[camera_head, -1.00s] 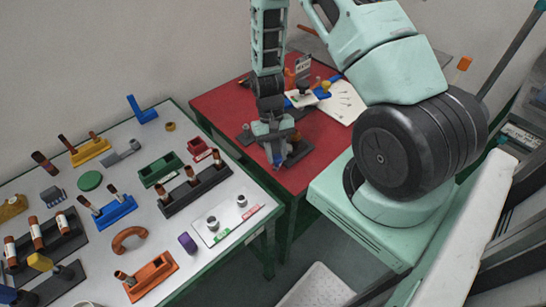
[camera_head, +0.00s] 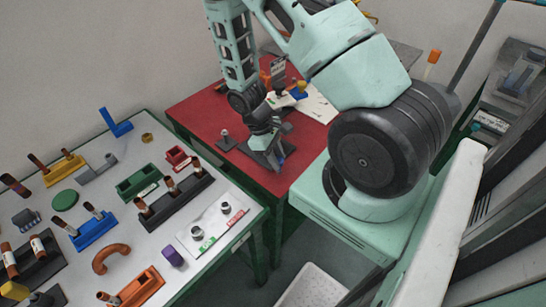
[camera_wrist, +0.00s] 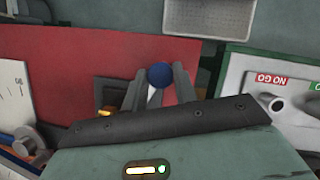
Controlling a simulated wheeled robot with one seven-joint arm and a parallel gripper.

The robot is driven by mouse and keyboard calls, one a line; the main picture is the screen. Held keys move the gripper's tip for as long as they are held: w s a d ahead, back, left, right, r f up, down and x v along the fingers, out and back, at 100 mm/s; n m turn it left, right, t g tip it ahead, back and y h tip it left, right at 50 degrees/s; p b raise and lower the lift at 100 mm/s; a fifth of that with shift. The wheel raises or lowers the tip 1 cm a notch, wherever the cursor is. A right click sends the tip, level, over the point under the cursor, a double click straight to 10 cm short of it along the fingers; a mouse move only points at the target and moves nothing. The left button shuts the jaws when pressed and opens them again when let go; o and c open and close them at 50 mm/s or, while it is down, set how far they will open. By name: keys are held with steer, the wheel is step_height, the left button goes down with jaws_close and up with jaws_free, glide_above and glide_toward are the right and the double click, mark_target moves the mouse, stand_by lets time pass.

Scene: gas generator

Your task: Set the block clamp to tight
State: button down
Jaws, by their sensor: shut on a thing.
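My gripper (camera_wrist: 156,88) is shut on the blue round knob (camera_wrist: 160,74) of a pale lever, which shows between its two dark fingers in the wrist view. In the head view, my gripper (camera_head: 274,158) is low over the front part of the red table top, with a bit of the blue knob (camera_head: 281,161) showing at its tip. The knob and lever appear to belong to the block clamp; its dark base (camera_wrist: 108,90) is mostly hidden behind the fingers. I cannot read a clamp setting.
The red table (camera_head: 207,104) also bears a small post (camera_head: 225,133) on a dark base left of my gripper, and a white dial plate (camera_head: 318,108) behind. The white table (camera_head: 130,150) at left holds several coloured racks. A white bin (camera_head: 312,287) stands on the floor.

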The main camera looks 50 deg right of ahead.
steer(key=shift+d, duration=0.15)
stand_by(0.4)
steer(key=c, duration=1.1)
jaws_free()
steer(key=shift+s, duration=0.1)
steer(key=b+v, duration=0.2)
steer(key=v, duration=1.5)
steer(key=shift+r, duration=0.25)
steer(key=s+a+r+n+t, duration=0.1)
steer(key=s+a+r, duration=0.15)
steer(key=a, duration=0.65)
steer(key=s+a+r+n+t, duration=0.2)
steer(key=a+r, duration=0.1)
steer(key=a, duration=0.5)
steer(key=s+a+r, duration=0.1)
steer(key=s+a, duration=0.2)
steer(key=s+a+n+t+y, duration=0.1)
steer(key=s+a, duration=0.2)
steer(key=s, duration=0.1)
steer(key=s+a+r+y, duration=0.1)
steer(key=s+a, duration=0.2)
steer(key=s, duration=0.1)
steer(key=shift+a+r, duration=0.4)
